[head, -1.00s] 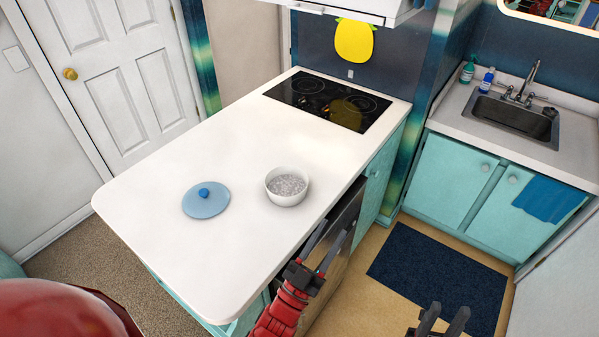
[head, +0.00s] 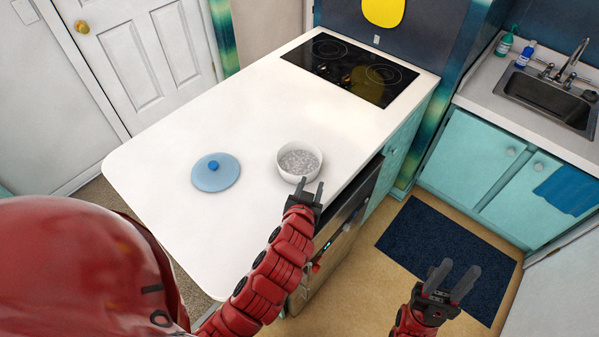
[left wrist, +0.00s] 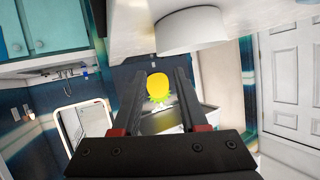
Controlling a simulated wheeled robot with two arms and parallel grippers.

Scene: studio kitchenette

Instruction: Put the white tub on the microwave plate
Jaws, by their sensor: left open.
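The white tub (head: 288,172) stands upright and uncovered on the counter, with grey speckled contents. It also shows at the top of the left wrist view (left wrist: 195,32). My left gripper (head: 308,186) is open and empty, its fingertips close to the tub's near side in the head view. In the left wrist view its two fingers (left wrist: 172,92) are spread with nothing between them, the tub off to the side of them. My right gripper (head: 456,272) is open and empty over the floor at the lower right.
A black cooktop (head: 350,68) is at the counter's far end. A dark-fronted appliance (head: 326,247) with a lit display sits under the counter's right edge. A sink (head: 548,98) is far right.

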